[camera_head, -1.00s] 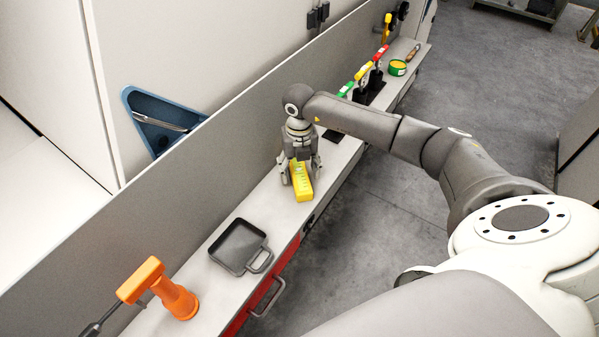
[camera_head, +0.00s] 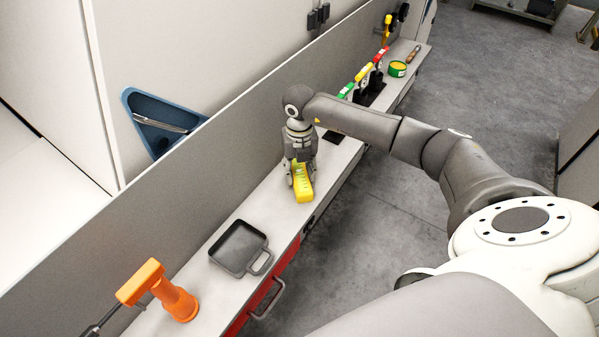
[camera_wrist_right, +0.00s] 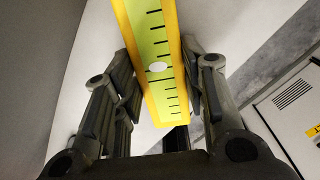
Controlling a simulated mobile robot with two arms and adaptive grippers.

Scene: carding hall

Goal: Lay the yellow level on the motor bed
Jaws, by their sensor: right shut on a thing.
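The yellow level (camera_head: 304,190) lies along the narrow grey bench, its near end showing below my right gripper (camera_head: 302,178). In the right wrist view the level (camera_wrist_right: 157,60) runs between the two fingers of my right gripper (camera_wrist_right: 163,85), with a green marked face and a white oval spot. The right gripper is shut on the level. I cannot tell whether the level touches the bench top. No motor bed can be made out for certain. My left gripper is not in view.
On the bench (camera_head: 205,278) stand a black square pan (camera_head: 238,248) and an orange drill-like tool (camera_head: 160,290) nearer me. Beyond the gripper are colored-handled tools in a dark rack (camera_head: 372,92) and a green-yellow tin (camera_head: 397,69). A grey wall panel (camera_head: 200,170) borders the bench's left side.

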